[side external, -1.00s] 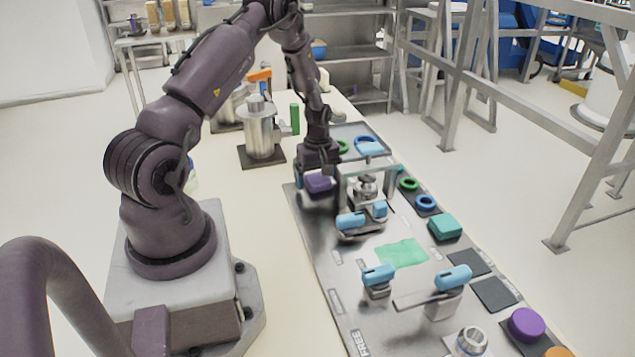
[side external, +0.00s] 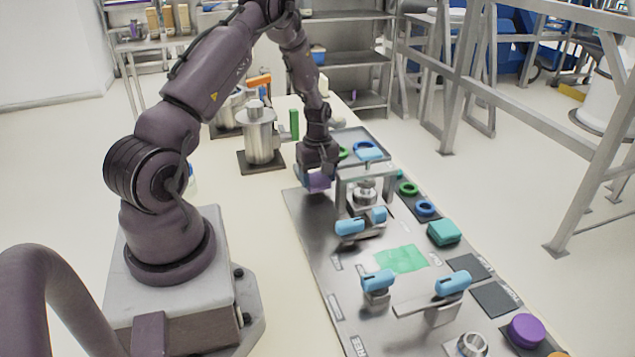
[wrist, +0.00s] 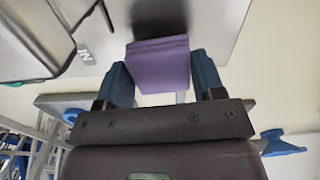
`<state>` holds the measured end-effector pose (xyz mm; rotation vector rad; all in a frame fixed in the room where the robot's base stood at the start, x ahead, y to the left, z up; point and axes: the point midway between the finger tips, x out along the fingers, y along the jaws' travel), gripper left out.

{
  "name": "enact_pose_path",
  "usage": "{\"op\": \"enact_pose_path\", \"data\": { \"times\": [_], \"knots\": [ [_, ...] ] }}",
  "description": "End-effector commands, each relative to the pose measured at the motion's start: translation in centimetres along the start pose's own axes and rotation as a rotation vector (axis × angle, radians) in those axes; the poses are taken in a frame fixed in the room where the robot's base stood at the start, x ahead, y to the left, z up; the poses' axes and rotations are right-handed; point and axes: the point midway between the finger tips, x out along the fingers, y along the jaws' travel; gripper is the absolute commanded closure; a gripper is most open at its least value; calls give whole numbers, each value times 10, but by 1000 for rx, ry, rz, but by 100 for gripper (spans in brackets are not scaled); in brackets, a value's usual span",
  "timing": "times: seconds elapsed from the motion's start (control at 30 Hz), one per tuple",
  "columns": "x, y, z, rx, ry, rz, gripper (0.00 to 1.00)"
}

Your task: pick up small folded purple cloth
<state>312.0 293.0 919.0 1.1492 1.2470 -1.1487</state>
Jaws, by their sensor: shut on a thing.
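The small folded purple cloth (side external: 319,180) is between the fingers of my gripper (side external: 317,183), at the far left part of the metal work board (side external: 312,232). In the wrist view the purple cloth (wrist: 159,64) shows as a folded block with a layered edge. The two blue fingers of my gripper (wrist: 160,82) stand on either side of it and are shut on it. A dark patch, seemingly shadow, lies on the board beyond the cloth in the wrist view. How high the cloth is above the board is hard to tell.
A metal bracket frame (side external: 367,177) stands just right of my gripper. Light-blue-handled fixtures (side external: 362,222) and a flat green cloth (side external: 402,259) are nearer the camera. A metal canister (side external: 260,138) stands to the left. A grey tray (side external: 345,137) with rings lies behind.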

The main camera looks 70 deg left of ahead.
Motion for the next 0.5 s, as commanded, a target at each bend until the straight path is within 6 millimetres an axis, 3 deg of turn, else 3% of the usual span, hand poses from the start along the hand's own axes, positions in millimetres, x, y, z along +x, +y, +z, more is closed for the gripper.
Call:
{"op": "enact_pose_path", "data": {
  "times": [0.07, 0.33, 0.5],
  "knots": [
    [-17, 0, 1, 1, 2, 3, 60],
    [-76, -40, 33, 1, 3, 5, 60],
    [-92, -74, 60, 0, 0, 2, 60]
  ]
}}
